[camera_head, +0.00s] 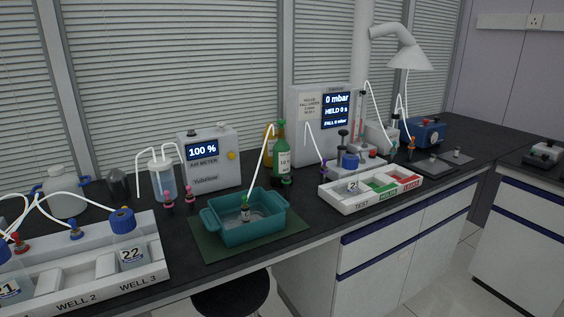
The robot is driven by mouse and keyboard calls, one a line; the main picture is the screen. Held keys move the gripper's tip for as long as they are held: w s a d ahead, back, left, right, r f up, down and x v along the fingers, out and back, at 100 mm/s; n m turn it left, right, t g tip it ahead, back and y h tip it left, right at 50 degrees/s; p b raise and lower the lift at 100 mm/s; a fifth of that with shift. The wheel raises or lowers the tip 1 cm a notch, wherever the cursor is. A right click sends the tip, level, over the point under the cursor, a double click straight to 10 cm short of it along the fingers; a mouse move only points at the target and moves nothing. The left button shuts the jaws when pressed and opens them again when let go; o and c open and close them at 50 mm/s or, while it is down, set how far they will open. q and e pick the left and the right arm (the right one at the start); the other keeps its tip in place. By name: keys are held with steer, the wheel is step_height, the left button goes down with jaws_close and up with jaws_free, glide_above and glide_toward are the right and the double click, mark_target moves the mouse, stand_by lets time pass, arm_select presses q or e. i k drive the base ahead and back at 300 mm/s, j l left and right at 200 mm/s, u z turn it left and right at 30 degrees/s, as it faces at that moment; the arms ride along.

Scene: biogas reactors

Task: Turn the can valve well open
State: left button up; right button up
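Neither of my grippers is in view. No part is clearly marked as the can valve. A green bottle-shaped can (282,152) with a white label and narrow green top stands upright at the back of the bench, left of the white pressure box. A small dark green fitting (287,181) sits at its base. I cannot tell whether either is the valve or how far it is turned. A white tube rises beside the can from a small green-capped vial (245,211) in the teal basin (241,236).
The pressure box (309,139) reads 0 mbar. A meter (212,159) reads 100 %. A white rack (100,271) with blue-capped bottles stands at front left. A sorting tray (345,205) lies at the right front. An amber bottle (268,145) stands behind the can.

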mark_target(281, 122)
steer(key=i+l, duration=0.15)
steer(key=l, duration=0.25)
steer(key=i+l+z, duration=0.1)
steer(key=l, duration=0.25)
steer(key=i+l, duration=0.25)
steer(key=i+l+z, duration=0.15)
steer(key=l, duration=0.35)
steer(key=i+l, duration=0.2)
steer(key=l, duration=0.15)
